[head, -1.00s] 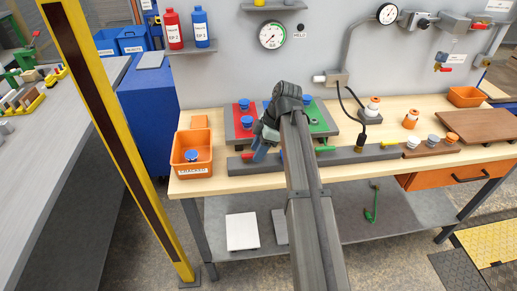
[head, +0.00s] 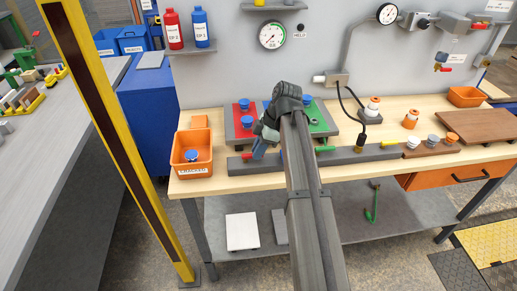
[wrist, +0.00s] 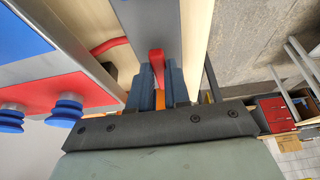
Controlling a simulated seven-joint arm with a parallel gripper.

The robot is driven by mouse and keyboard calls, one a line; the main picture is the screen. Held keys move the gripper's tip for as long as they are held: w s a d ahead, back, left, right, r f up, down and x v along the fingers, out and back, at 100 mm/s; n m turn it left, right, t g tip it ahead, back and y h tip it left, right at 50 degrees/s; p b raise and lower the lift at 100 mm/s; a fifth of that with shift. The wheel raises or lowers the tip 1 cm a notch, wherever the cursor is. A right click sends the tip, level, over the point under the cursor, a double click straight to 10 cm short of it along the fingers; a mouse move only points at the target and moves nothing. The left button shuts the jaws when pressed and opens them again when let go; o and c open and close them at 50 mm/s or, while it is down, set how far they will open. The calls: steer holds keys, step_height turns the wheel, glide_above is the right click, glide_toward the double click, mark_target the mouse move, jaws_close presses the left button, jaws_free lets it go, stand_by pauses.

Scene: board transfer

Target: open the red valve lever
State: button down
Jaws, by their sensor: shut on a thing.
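A red lever (wrist: 157,62) stands between the two dark fingers of my gripper (wrist: 160,85) in the wrist view, and the fingers are shut on it. It is mounted at the long grey bar (wrist: 155,22). In the head view, my gripper (head: 259,150) is low over the left part of the grey bar (head: 350,156) at the bench front. A bit of red (head: 247,154) shows just left of the fingers. My arm hides part of the bar and the boards behind it.
Behind the bar are a red board (head: 240,108) and a green board (head: 324,116) with blue knobs. An orange bin (head: 192,172) is at the left. A green lever (head: 325,148) is right of my arm. A second red curved piece (wrist: 110,46) lies near the fingers.

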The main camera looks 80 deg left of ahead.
steer(key=shift+d+m, duration=0.2)
steer(key=shift+m, duration=0.1)
steer(key=m, duration=0.1)
steer(key=d+m+y, duration=0.1)
steer(key=m, duration=0.1)
steer(key=m+y, duration=0.1)
steer(key=shift+s+d, duration=0.2)
steer(key=shift+d, duration=0.15)
steer(key=m, duration=0.2)
steer(key=s+d+m+t+y, duration=0.1)
steer(key=m, duration=0.2)
steer(key=shift+s+d+m+t+y, duration=0.15)
steer(key=shift+d+m+t+y, duration=0.15)
steer(key=shift+m+t, duration=0.1)
steer(key=m, duration=0.1)
steer(key=s+m+t, duration=0.1)
steer(key=m, duration=0.1)
steer(key=shift+s+d+m+y, duration=0.1)
steer(key=shift+d+m+y, duration=0.1)
steer(key=shift+m+y, duration=0.15)
steer(key=shift+s+m+t, duration=0.35)
steer(key=shift+m+t, duration=0.05)
steer(key=shift+m, duration=0.6)
steer(key=shift+s+m+t, duration=0.3)
steer(key=shift+m+t, duration=0.1)
steer(key=shift+m, duration=0.55)
steer(key=c, duration=1.1)
jaws_free()
steer(key=shift+d+r, duration=0.1)
steer(key=shift+r, duration=0.05)
